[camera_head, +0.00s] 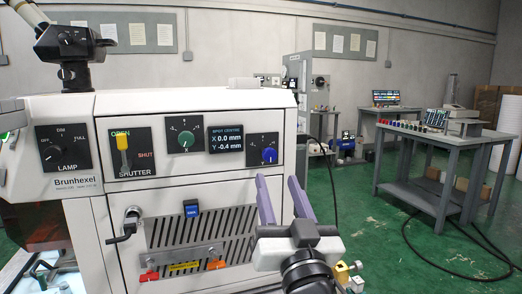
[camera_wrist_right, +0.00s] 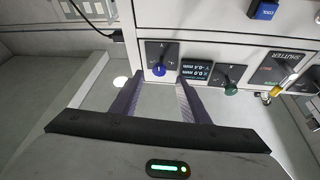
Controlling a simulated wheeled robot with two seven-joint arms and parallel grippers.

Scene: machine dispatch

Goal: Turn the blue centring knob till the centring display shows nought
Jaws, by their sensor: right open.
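The blue centring knob (camera_head: 269,155) sits on a dark square plate at the right end of the machine's front panel, with a pale pointer mark. The centring display (camera_head: 226,139), left of it, reads X 0.0 mm and Y -0.4 mm. A green knob (camera_head: 185,139) marked X is further left. My right gripper (camera_head: 278,181) is open and empty, its purple fingers below and right of the blue knob. In the right wrist view, inverted, the blue knob (camera_wrist_right: 158,70) appears between the fingertips (camera_wrist_right: 159,80), with no contact visible. My left gripper is not in view.
The shutter lever (camera_head: 122,150) and lamp knob (camera_head: 69,154) are on the panel's left. A crank handle (camera_head: 128,224), a blue switch (camera_head: 191,208) and a vent grille lie below. Grey tables (camera_head: 447,146) stand at the right. Green floor there is open, crossed by cables.

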